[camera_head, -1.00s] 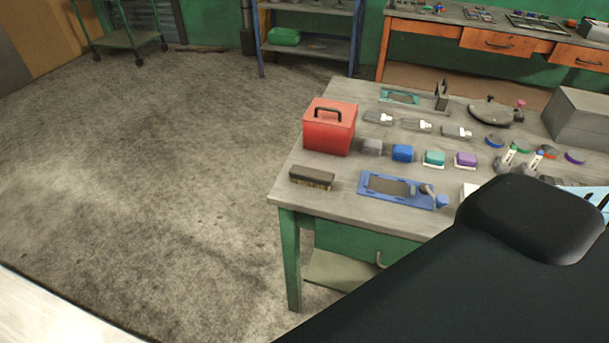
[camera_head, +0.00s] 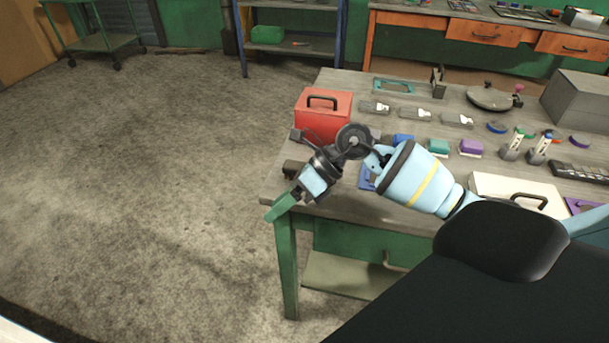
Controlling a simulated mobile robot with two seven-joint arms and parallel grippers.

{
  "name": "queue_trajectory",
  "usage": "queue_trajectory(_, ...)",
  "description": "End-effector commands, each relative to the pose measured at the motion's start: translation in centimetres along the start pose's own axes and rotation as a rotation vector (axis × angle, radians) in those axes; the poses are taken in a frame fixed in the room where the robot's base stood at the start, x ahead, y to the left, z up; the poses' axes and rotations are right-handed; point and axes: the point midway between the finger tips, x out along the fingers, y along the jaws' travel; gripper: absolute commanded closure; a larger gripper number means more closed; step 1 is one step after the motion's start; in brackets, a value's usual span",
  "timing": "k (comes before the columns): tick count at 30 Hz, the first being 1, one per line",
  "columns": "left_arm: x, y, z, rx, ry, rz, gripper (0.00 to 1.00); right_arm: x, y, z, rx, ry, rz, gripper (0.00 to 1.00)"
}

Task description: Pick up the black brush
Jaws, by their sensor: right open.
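The black brush (camera_head: 290,169) lies near the front left corner of the workbench (camera_head: 284,190). Only its dark left end shows; my right gripper and wrist cover the rest. My right gripper (camera_head: 284,186) comes in from the right on a light blue arm. It is open, with its fingers over the corner by the brush. I cannot tell whether it touches the brush. My left gripper is not in view.
A red box (camera_head: 322,113) with a black handle stands just behind the brush. A blue tool (camera_head: 366,178) lies partly hidden under my arm. Several small coloured blocks and a white case (camera_head: 490,184) are to the right. Left of the bench is open floor.

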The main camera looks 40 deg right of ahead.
Motion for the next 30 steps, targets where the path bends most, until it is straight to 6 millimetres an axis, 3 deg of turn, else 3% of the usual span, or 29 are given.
queue_trajectory(3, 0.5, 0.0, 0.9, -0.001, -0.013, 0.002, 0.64, -4.5, -4.1, 0.9, -0.120, 0.152, -0.216, 0.40)
queue_trajectory(6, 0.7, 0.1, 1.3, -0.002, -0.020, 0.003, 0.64, -8.2, -6.3, 1.5, -0.168, 0.247, -0.362, 0.40)
queue_trajectory(12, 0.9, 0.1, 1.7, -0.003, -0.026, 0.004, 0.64, -12.7, -8.3, 2.1, -0.191, 0.344, -0.517, 0.40)
queue_trajectory(19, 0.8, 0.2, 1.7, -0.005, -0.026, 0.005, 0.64, -13.3, -8.5, 2.1, -0.191, 0.357, -0.538, 0.40)
queue_trajectory(30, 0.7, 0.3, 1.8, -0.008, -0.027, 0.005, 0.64, -11.2, -9.9, 1.4, -0.191, 0.354, -0.536, 0.40)
